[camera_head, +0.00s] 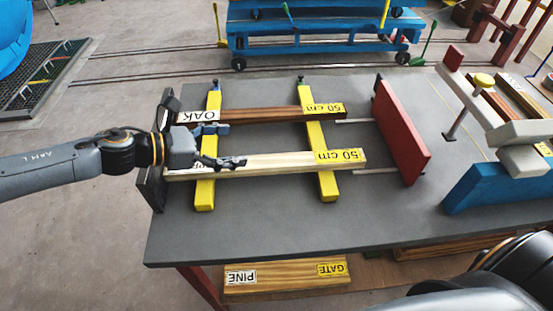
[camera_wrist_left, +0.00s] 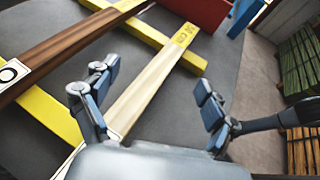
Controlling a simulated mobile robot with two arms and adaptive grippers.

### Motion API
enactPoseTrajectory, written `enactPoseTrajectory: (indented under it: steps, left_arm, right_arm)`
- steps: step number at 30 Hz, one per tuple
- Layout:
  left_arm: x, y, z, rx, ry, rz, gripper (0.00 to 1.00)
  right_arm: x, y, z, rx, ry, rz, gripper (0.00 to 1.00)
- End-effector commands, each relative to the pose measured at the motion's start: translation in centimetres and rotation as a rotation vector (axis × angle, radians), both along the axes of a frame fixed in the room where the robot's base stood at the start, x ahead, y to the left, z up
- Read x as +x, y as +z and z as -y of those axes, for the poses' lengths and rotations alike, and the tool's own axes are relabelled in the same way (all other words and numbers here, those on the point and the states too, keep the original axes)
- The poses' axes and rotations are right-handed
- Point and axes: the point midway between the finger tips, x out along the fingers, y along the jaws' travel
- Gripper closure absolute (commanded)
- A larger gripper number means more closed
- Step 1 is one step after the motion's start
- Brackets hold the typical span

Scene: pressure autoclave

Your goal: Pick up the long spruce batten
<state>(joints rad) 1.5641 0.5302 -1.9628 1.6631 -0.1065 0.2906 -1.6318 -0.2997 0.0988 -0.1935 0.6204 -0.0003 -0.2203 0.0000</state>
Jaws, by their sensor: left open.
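A pale batten (camera_head: 285,163) with a yellow "50 cm" label lies across two yellow bars on the grey table. No wood name can be read on it; my gripper covers part of its left end. It also shows in the left wrist view (camera_wrist_left: 150,88), running between the fingers. My left gripper (camera_head: 226,146) is open over the batten's left part. In the wrist view its fingers (camera_wrist_left: 155,86) are spread, one to each side of the batten, with nothing held. I cannot tell how high they are above it. My right gripper is out of view.
A dark brown batten (camera_head: 265,115) labelled "OAK" and "50 cm" lies behind the pale one on the yellow bars (camera_head: 318,130). A red upright plate (camera_head: 402,135) stands to the right. A blue block (camera_head: 500,186) stands farther right.

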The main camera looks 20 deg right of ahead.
Motion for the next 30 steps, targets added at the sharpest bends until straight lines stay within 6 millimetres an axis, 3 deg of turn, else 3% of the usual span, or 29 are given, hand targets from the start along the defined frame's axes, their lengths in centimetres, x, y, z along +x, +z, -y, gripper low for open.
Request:
enactPoseTrajectory:
  steps: [3,9,17,21,30]
  left_arm:
    - [-0.1,-2.8,0.0,0.000,0.001,-0.007,0.14]
    - [-0.1,-6.5,0.0,0.000,0.001,-0.004,0.14]
    - [0.1,-7.2,2.0,0.000,0.000,-0.002,0.14]
    - [0.2,-8.0,4.0,0.000,-0.002,-0.003,0.14]
    - [0.7,-9.3,6.9,0.000,0.001,-0.002,0.14]
  right_arm:
    - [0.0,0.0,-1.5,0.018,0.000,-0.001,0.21]
    - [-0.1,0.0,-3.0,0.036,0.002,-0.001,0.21]
    - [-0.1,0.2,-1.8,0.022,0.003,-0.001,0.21]
    - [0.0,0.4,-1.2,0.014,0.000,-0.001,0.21]
    - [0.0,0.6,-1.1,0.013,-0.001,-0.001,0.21]
